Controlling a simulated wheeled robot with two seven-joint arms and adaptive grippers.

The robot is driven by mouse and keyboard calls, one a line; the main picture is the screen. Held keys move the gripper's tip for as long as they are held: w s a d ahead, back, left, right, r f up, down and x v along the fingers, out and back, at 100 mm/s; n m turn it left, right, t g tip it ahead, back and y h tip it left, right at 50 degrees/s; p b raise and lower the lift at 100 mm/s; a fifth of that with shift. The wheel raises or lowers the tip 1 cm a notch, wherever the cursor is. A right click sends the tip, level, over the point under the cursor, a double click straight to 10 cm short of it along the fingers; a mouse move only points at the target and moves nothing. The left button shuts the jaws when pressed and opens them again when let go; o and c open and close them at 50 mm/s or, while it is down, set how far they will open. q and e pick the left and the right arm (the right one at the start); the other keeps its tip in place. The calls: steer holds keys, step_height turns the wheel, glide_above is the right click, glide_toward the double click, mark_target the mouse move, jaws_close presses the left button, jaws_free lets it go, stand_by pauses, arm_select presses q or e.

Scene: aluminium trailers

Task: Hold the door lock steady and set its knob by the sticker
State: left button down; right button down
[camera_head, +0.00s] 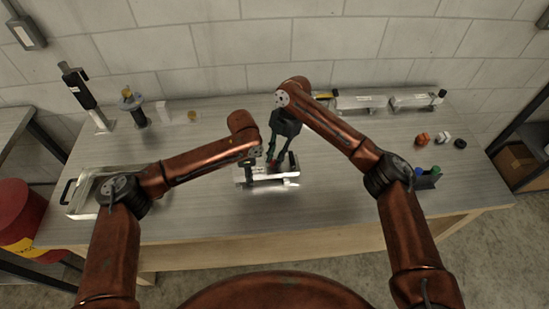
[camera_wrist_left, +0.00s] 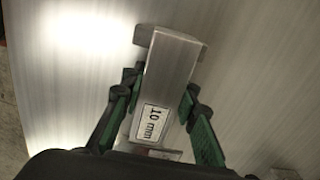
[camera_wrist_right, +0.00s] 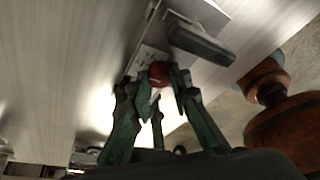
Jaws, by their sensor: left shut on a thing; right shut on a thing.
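The door lock (camera_head: 284,182), a silvery metal assembly, lies near the middle of the bench, partly hidden by my grippers. In the left wrist view, my left gripper (camera_wrist_left: 160,100) is shut on its grey metal block (camera_wrist_left: 171,68), with a finger on each side. A white sticker (camera_wrist_left: 152,123) reading "10 mm" shows on it between the fingers. My right gripper (camera_head: 281,160) points down at the lock. In the right wrist view, my right gripper (camera_wrist_right: 153,85) is shut on a small dark red knob (camera_wrist_right: 158,71). A dark bar (camera_wrist_right: 200,43) lies beyond it.
A metal tray (camera_head: 75,208) with black handles is at the bench's left. A black tool (camera_head: 78,88) and a gauge-like device (camera_head: 134,108) stand behind. Metal rails (camera_head: 362,103) lie at the back right.

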steer(key=shift+n, duration=0.3)
steer(key=c, duration=1.8)
jaws_free()
steer(key=shift+o, duration=0.2)
steer(key=shift+r, duration=0.1)
steer(key=v, duration=1.2)
steer(key=shift+a, duration=0.2)
arm_select(q)
steer(key=c, duration=1.4)
jaws_free()
steer(key=shift+c, duration=0.2)
